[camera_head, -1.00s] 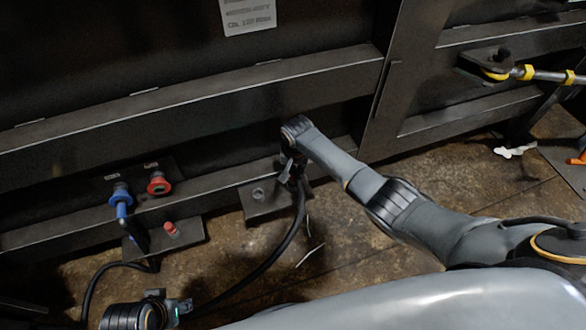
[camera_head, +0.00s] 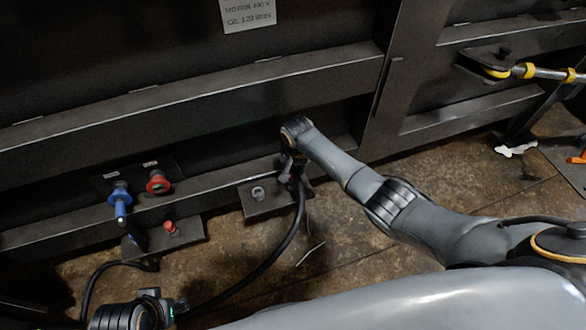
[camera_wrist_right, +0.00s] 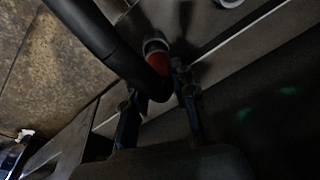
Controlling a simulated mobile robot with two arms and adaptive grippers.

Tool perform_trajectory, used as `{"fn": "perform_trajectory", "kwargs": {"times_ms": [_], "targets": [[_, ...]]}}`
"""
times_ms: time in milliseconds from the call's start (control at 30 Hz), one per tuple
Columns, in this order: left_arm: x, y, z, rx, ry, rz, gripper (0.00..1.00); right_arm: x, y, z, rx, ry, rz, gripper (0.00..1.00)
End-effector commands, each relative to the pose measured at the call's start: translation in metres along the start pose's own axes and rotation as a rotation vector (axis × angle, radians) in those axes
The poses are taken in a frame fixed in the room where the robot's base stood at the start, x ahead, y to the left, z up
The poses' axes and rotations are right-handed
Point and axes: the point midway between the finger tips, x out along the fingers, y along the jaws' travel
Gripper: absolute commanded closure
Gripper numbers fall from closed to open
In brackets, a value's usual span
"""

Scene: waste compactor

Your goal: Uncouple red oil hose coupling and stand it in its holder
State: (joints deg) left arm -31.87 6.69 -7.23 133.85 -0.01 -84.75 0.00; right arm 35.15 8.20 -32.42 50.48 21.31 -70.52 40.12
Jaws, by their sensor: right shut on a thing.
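The red oil hose coupling (camera_wrist_right: 158,64) shows in the right wrist view at the end of a thick black hose (camera_wrist_right: 95,38). Its red end meets a grey ring (camera_wrist_right: 155,45) on a plate; I cannot tell how deep it sits. My right gripper (camera_wrist_right: 160,98) is shut on the coupling. In the head view my right gripper (camera_head: 291,172) is beside the holder plate (camera_head: 280,207), and the coupling is mostly hidden. The red socket (camera_head: 158,182) on the wall panel is empty. My left gripper (camera_head: 176,308) is at the bottom left, its jaws unclear.
A blue coupling (camera_head: 120,195) is plugged in left of the red socket. The black hose (camera_head: 275,257) curves over the floor. A yellow-banded bar (camera_head: 545,75) is at upper right.

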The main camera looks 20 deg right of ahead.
Motion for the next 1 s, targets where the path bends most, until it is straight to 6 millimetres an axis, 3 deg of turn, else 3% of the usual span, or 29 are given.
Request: {"fn": "perform_trajectory", "kwargs": {"times_ms": [1000], "targets": [[-0.019,-0.001,0.003,0.0,0.009,-0.003,0.6,0.015,0.0,0.002,0.0,0.001,-0.001,1.0]]}}
